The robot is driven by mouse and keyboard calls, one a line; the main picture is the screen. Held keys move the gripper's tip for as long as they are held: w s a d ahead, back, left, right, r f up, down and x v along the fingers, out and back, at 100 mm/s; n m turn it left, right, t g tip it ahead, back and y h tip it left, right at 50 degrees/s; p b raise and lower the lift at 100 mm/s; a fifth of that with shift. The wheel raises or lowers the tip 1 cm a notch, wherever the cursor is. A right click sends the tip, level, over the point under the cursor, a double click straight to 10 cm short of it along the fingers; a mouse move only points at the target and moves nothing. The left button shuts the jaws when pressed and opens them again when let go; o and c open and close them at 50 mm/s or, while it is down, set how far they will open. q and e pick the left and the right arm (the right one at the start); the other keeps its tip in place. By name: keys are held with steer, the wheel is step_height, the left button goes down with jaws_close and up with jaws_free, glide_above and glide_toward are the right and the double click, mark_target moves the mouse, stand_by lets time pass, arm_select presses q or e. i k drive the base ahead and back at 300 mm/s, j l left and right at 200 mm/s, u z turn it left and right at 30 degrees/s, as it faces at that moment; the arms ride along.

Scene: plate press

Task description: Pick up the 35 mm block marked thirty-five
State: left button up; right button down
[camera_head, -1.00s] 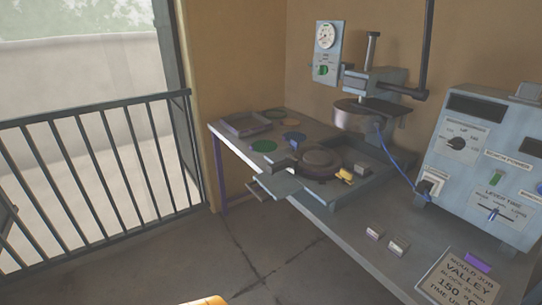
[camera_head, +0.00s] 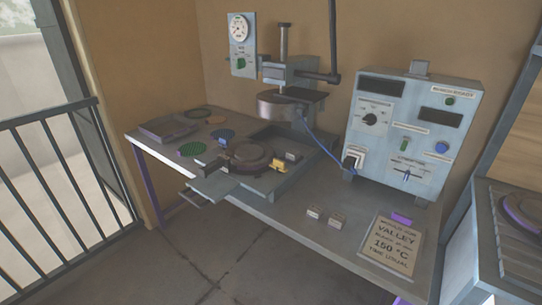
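A small yellow piece (camera_head: 278,166) and a small pale grey block (camera_head: 293,157) sit beside the round dark mould (camera_head: 243,156) on the press. Neither of my grippers is in view.
The press head (camera_head: 285,108) hangs above the table at the back. A control box (camera_head: 408,135) with a blue cable stands to the right. A sign plate (camera_head: 391,243) and a purple piece (camera_head: 401,218) lie right of the blocks. A railing (camera_head: 70,190) is at left.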

mark_target(292, 155)
steer(key=i+j+z, duration=0.25)
steer(key=z, duration=0.15)
steer(key=i+j+z, duration=0.2)
steer(key=j+z, duration=0.15)
steer(key=i+j+z, duration=0.15)
steer(key=j+z, duration=0.6)
steer(key=j, duration=0.15)
steer(key=i, duration=0.05)
